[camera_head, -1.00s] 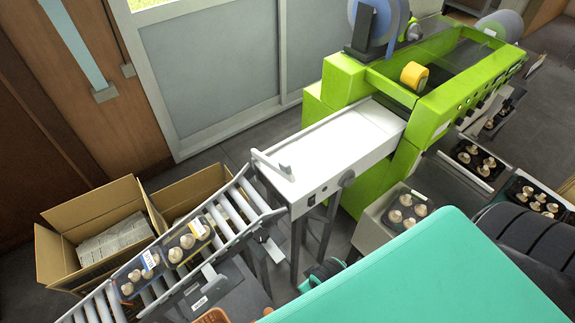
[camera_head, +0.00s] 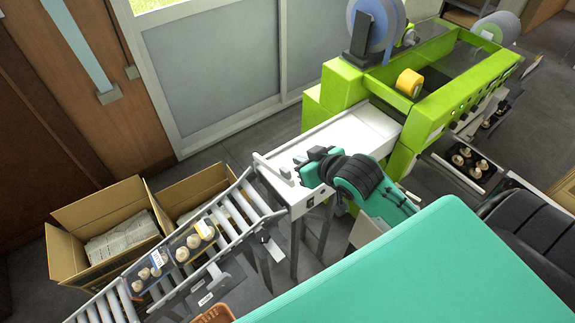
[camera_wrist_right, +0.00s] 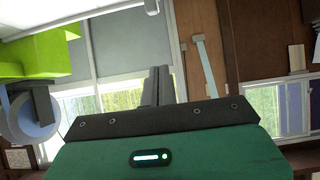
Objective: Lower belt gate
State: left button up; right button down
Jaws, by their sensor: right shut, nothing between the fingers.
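The belt gate (camera_head: 270,167) is a thin white bar with a small block, across the left end of the white belt (camera_head: 352,133), where the rollers meet it. My right gripper (camera_head: 298,166) is over that end of the belt, just right of the gate, its dark fingers pointing left towards the block. Whether they touch the gate cannot be told. In the right wrist view the fingers (camera_wrist_right: 157,86) are together with nothing between them; the gate does not show there. My left gripper is not in view.
A roller conveyor (camera_head: 233,209) slopes down left, carrying mushroom trays (camera_head: 192,244). Open cardboard boxes (camera_head: 72,235) stand beside it. The green wrapping machine (camera_head: 343,88) stands at the belt's far end. A large teal surface (camera_head: 420,270) fills the lower right.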

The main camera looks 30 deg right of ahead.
jog(key=p, duration=0.3)
send_over(287, 172)
jog(key=f, duration=0.2)
jog(key=w+f, duration=0.1)
jog(key=f, duration=0.1)
jog(key=shift+f, duration=0.25)
jog(key=f, duration=0.1)
jog(key=f+p, duration=0.1)
jog(key=f, duration=0.1)
jog(key=shift+s+p, duration=0.3)
jog(key=shift+s, duration=0.05)
jog(key=shift+s+f, duration=0.25)
jog(key=shift+f, duration=0.4)
jog(key=shift+f, duration=0.1)
